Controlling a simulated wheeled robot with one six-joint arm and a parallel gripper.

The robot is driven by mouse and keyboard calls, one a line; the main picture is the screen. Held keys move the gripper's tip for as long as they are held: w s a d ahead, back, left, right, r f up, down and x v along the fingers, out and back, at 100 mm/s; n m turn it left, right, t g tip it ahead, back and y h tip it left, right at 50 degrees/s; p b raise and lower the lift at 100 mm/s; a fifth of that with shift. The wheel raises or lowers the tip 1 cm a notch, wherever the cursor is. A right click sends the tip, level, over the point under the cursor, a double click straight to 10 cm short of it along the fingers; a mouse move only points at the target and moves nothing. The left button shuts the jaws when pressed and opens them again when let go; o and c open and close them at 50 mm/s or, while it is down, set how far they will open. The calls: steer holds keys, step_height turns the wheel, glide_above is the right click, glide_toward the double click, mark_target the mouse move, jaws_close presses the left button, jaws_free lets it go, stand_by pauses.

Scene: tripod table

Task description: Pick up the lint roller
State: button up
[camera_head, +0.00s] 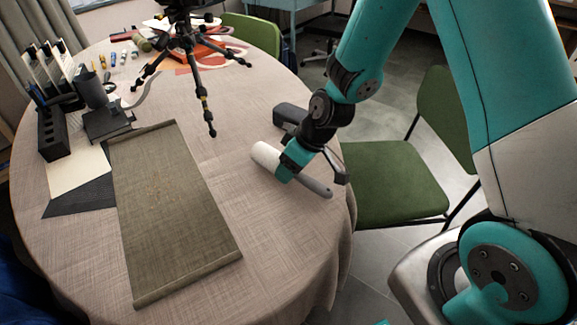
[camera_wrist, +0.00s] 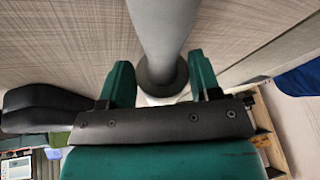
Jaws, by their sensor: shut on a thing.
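The lint roller has a white roller head (camera_head: 265,156) and a grey handle (camera_head: 317,187). It lies near the right edge of the round table in the head view. My gripper (camera_head: 291,168) is over its middle, shut on it. In the wrist view the grey handle (camera_wrist: 163,30) runs up between the two green fingers of my gripper (camera_wrist: 161,80). A dark collar sits at finger level, with a bit of white below it. My gripper's palm hides the rest of the roller head there. I cannot tell whether the roller touches the cloth.
A dark grey object (camera_head: 289,115) lies close behind my gripper. A small black tripod (camera_head: 190,45) stands farther back. An unrolled olive mat (camera_head: 170,210) covers the left middle of the table (camera_head: 235,125). A green chair (camera_head: 395,180) stands close at the right edge.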

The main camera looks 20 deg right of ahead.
step_height(320, 180, up, 20)
steer(key=p, duration=0.2)
steer(key=shift+f, duration=0.25)
